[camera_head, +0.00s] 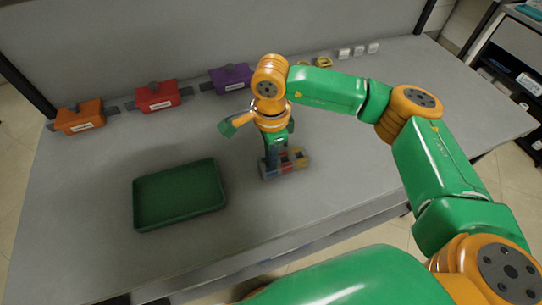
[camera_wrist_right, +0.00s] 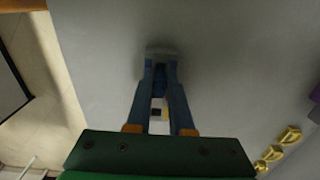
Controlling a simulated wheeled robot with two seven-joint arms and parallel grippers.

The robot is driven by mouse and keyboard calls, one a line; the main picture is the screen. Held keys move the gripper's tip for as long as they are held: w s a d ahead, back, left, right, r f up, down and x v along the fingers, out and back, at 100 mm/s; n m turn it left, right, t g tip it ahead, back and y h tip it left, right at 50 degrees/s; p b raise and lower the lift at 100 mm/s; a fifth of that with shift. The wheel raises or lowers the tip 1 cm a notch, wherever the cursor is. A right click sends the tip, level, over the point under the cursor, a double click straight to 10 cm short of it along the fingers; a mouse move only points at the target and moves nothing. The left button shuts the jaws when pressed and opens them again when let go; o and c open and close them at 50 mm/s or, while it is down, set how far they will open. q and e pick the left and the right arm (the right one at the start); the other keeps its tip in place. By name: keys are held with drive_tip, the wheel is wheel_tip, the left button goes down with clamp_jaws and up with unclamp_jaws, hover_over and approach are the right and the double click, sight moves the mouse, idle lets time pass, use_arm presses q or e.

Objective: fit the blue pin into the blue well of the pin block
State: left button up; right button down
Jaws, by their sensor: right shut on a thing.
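The pin block (camera_head: 298,164) stands on the grey table, with blue, red and yellow parts showing. My right gripper (camera_head: 271,158) points down at the left, blue end of the block. In the right wrist view its two fingers (camera_wrist_right: 161,62) are shut on the blue pin (camera_wrist_right: 160,78), which shows as a dark blue shape between them. A pale part of the block with a dark square (camera_wrist_right: 157,112) shows behind the fingers. The fingers hide the pin's lower end and the blue well, so I cannot tell whether the pin is in the well. My left gripper is out of view.
A green tray (camera_head: 180,226) lies left of the block. Orange (camera_head: 80,126), red (camera_head: 157,104) and purple (camera_head: 230,85) boxes line the back edge. Yellow pieces (camera_head: 323,62) and white blocks (camera_head: 358,50) stand farther right. The table between tray and block is clear.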

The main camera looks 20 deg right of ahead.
drive_tip(key=c, duration=0.8)
unclamp_jaws()
drive_tip(key=shift+w+a, duration=0.1)
drive_tip(key=shift+r, duration=0.1)
drive_tip(key=shift+r, duration=0.3)
wheel_tip(320, 180, up, 11)
drive_tip(key=b, duration=0.2)
drive_tip(key=shift+r+b, duration=0.2)
drive_tip(key=shift+b, duration=0.1)
